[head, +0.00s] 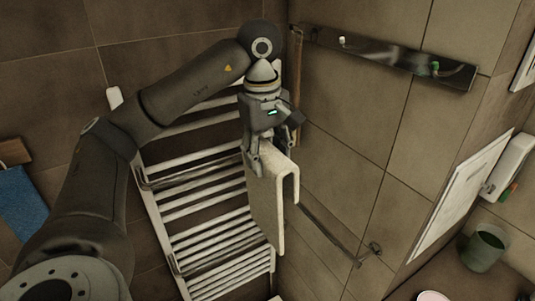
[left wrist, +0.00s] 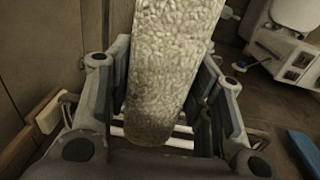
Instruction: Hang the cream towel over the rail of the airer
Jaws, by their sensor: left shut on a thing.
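The cream towel (head: 266,205) hangs folded from my left gripper (head: 268,154), its two layers dropping from a rounded fold at the top. The gripper points down and is shut on the towel near that fold. In the left wrist view the textured towel (left wrist: 172,60) runs between the two fingers (left wrist: 165,130). The white slatted airer (head: 207,237) stands against the wall, behind and to the left of the towel. The towel covers part of its right side in the head view. I cannot tell whether the towel touches a rail. My right gripper is not in view.
A dark hook board (head: 390,58) is on the right wall, with a thin rail (head: 330,236) lower down. A blue cloth (head: 22,203) hangs at far left; a green cup (head: 483,248) stands at lower right.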

